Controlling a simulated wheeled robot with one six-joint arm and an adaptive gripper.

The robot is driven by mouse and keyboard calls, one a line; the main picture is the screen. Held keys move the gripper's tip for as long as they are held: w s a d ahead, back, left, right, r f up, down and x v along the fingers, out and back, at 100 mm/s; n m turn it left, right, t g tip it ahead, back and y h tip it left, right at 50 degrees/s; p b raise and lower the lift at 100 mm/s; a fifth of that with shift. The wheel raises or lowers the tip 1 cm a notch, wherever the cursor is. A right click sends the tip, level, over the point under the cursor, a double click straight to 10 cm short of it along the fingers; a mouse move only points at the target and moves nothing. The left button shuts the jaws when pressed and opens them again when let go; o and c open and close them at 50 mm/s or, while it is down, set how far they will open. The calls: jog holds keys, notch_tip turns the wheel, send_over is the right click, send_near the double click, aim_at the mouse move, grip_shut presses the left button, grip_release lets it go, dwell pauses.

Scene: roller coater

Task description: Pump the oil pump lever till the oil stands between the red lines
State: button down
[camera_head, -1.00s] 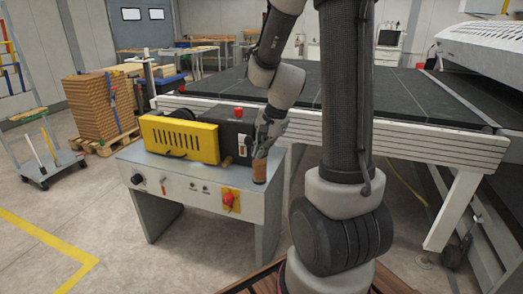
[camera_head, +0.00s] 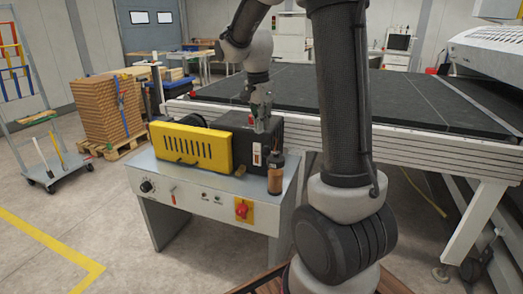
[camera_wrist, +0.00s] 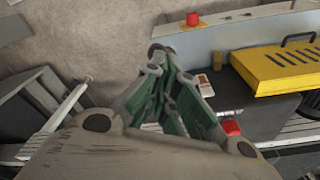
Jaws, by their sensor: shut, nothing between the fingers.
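My gripper (camera_head: 262,127) is shut and empty, above the box's front right, next to the knob.
A brown bottle (camera_head: 275,178) stands at the bench's right front, just below my gripper. The yellow cover (camera_head: 190,146) is to the left. A red switch (camera_head: 242,209) is on the bench front (camera_head: 205,192). The long dark conveyor table (camera_head: 420,110) lies behind.

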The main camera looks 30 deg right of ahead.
aim_at(264, 149)
jog(key=shift+s+m, duration=0.15)
jog(key=shift+m, duration=0.15)
jog(key=shift+f, duration=0.1)
jog(key=shift+d+f, duration=0.15)
jog(key=shift+f, duration=1.6)
jog(key=shift+d+f, duration=0.15)
jog(key=shift+f, duration=1.55)
jog(key=shift+f, duration=2.2)
